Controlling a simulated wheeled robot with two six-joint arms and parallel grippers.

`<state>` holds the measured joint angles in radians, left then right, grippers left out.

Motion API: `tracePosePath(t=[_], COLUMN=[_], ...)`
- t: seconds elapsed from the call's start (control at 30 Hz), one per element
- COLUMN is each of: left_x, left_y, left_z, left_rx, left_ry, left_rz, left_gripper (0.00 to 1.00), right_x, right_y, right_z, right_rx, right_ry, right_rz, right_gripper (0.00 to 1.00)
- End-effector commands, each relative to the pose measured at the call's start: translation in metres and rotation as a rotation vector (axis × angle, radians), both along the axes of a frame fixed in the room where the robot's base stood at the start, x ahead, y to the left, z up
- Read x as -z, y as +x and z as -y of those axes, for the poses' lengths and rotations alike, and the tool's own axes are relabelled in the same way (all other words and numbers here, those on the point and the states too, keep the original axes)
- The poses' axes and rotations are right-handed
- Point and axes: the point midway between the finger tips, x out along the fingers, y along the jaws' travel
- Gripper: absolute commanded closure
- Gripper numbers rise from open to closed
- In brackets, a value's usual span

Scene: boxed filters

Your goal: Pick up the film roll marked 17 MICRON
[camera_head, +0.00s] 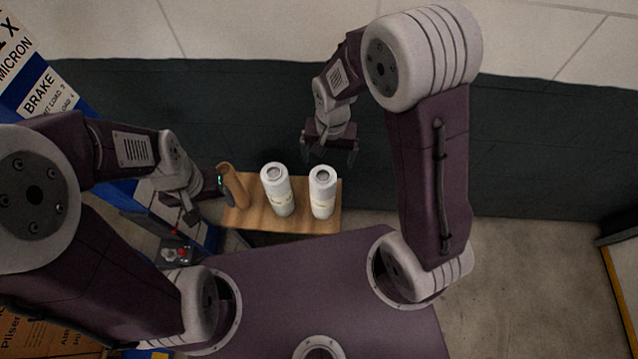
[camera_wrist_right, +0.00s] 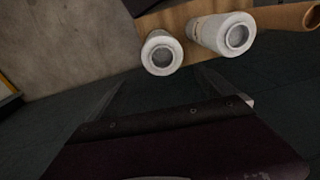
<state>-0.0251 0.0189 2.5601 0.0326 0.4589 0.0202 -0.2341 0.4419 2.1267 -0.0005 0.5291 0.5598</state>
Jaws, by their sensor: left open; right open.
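Two white film rolls stand side by side on a small wooden surface: a left roll (camera_head: 278,191) and a right roll (camera_head: 322,193). Each has a pale yellowish label whose text is too small to read, so I cannot tell which is marked 17 MICRON. In the right wrist view the right roll (camera_wrist_right: 162,54) and the left roll (camera_wrist_right: 224,36) show their hollow ends. My right gripper (camera_head: 331,156) is open and empty just behind and above the right roll, apart from it. My left gripper (camera_head: 189,216) is left of the wooden surface, away from both rolls, with its fingers partly hidden.
A brown tube-like object (camera_head: 233,187) stands at the left end of the wooden surface (camera_head: 262,221), beside a small dark device with a green display (camera_head: 222,183). A blue rack with BRAKE and MICRON signs (camera_head: 48,93) is at the left.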

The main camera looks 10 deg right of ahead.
Motion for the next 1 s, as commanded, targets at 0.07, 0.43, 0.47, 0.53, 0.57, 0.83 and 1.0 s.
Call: tracePosePath(t=[0.07,0.43,0.47,0.53,0.57,0.83,1.0], left_x=[-0.007,-0.012,-0.013,-0.013,-0.013,-0.023,-0.023], left_y=[0.000,0.000,0.000,0.000,0.000,0.000,0.000], left_z=[0.000,0.000,0.000,0.000,0.000,0.000,0.000], left_rx=[0.000,0.000,0.000,0.000,0.000,0.000,0.000], left_ry=[0.000,0.000,0.000,0.000,0.000,0.000,0.000], left_rz=[0.000,0.000,0.000,0.000,0.000,0.000,0.000], left_gripper=[0.34,0.34,0.34,0.34,0.34,0.34,0.34], right_x=[0.003,0.032,0.036,0.043,0.044,0.072,0.095], right_y=[-0.006,-0.013,-0.012,-0.012,-0.012,-0.013,-0.012], right_z=[-0.006,-0.011,-0.012,-0.012,-0.012,-0.007,-0.008], right_rx=[-0.023,-0.046,-0.045,-0.045,-0.045,-0.044,-0.045], right_ry=[-0.007,-0.013,-0.012,-0.012,-0.012,-0.012,-0.011], right_rz=[-0.026,-0.049,-0.047,-0.045,-0.045,-0.049,-0.044], right_gripper=[0.05,0.05,0.05,0.05,0.05,0.05,0.05])
